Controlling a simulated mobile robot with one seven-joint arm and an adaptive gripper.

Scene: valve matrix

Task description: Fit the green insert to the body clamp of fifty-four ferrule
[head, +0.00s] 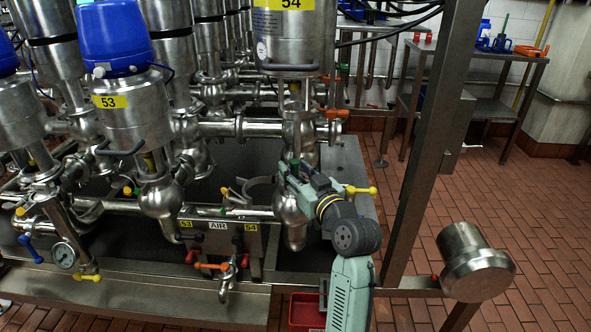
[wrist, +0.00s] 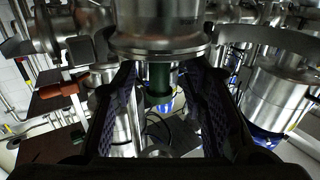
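The valve labelled 54 (head: 288,30) stands upright at the top centre of the head view. My gripper (head: 291,172) reaches from the right to its lower body. A small green part, apparently the green insert (head: 295,163), shows by my fingertips. In the wrist view, the dark green insert (wrist: 160,82) sits just under the flange of a steel ferrule (wrist: 160,48), between my fingers (wrist: 160,72). The fingers look apart, with gaps on both sides of it. An open steel clamp (head: 252,190) shows left of the gripper. Whether the insert touches the ferrule is unclear.
Valve 53 (head: 130,110) with its blue cap stands at left. A steel post (head: 425,150) rises close to the right of my arm. A yellow handle (head: 362,190) is beside the wrist. A red bin (head: 305,311) is on the floor.

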